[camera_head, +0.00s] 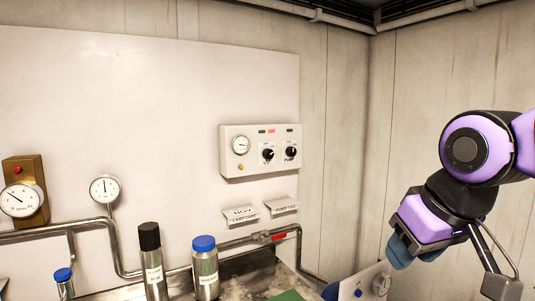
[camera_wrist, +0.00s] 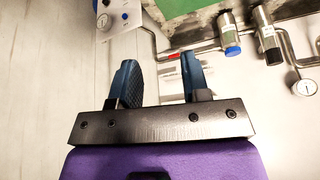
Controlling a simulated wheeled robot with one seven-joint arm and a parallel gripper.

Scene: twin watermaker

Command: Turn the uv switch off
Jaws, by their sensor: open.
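A white control box (camera_head: 260,150) is fixed to the wall panel in the head view. It carries a small gauge (camera_head: 241,145) and two black rotary knobs. The left knob (camera_head: 268,154) has a label below it that looks like "UV". The right knob (camera_head: 290,152) has a label that looks like "PUMP". Both pointers are too small to read surely. My gripper (camera_head: 400,249) is at the lower right, well apart from the box. In the wrist view my gripper (camera_wrist: 158,82) is open, with two blue fingers spread and nothing between them.
A black-capped bottle (camera_head: 152,265) and a blue-capped bottle (camera_head: 205,270) stand in front of the pipes (camera_head: 110,225). Two gauges are at the left, one on a brass box (camera_head: 25,180). Paper tags (camera_head: 240,214) hang below the control box. The space before the box looks clear.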

